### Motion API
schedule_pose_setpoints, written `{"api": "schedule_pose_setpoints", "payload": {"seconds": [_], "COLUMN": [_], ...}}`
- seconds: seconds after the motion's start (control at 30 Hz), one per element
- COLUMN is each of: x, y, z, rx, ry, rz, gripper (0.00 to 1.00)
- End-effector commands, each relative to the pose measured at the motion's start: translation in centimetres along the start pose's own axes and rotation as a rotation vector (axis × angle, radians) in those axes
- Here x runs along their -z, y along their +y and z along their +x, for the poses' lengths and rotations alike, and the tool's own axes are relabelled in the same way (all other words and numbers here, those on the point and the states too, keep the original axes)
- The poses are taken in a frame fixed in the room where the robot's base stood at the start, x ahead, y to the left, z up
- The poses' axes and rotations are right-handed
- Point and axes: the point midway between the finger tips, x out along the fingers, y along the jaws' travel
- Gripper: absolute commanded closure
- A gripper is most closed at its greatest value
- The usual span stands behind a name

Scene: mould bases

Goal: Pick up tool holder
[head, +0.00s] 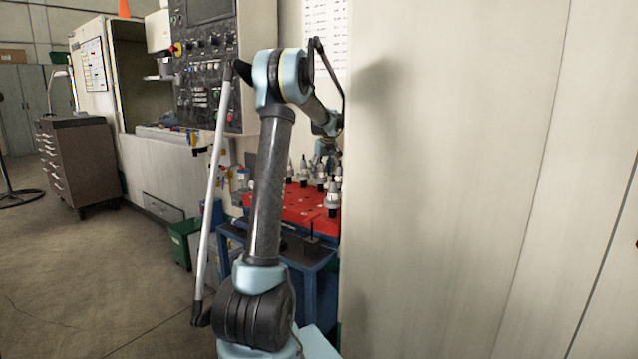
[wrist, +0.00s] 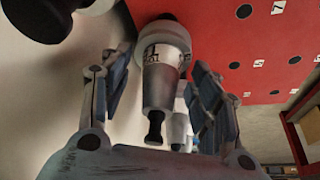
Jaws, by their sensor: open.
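In the wrist view a white and grey tapered tool holder (wrist: 163,65) with a dark tip sits at the red board (wrist: 235,30). My gripper (wrist: 153,72) is open, with one finger on each side of this holder. Visible gaps separate the fingers from it. In the head view several tool holders (head: 333,200) stand upright on the red top (head: 298,210) of a blue stand. My gripper (head: 326,146) is small there, above the holders and partly hidden by my arm and the pale panel. I cannot tell which holder is between the fingers.
A second, paler holder (wrist: 178,128) shows behind the first, and a dark round object (wrist: 35,15) is at the upper left. A large pale panel (head: 450,180) closes off the right in the head view. A machine control panel (head: 208,70) stands behind. Open floor (head: 90,280) lies left.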

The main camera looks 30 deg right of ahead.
Motion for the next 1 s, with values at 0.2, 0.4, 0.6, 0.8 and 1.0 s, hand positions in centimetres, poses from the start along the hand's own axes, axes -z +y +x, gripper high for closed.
{"api": "schedule_pose_setpoints", "payload": {"seconds": [0.2, 0.4, 0.6, 0.8, 1.0], "x": [0.0, 0.0, 0.0, 0.1, 0.8], "y": [0.0, 0.0, -0.1, -0.1, -0.1], "z": [0.0, 0.0, 0.0, -0.1, -2.0], "rx": [0.0, 0.0, 0.0, 0.001, 0.001], "ry": [0.0, 0.0, 0.0, 0.0, 0.0], "rz": [0.0, 0.0, 0.0, 0.0, 0.0], "gripper": [0.62, 1.0, 1.0, 1.0, 1.0]}}
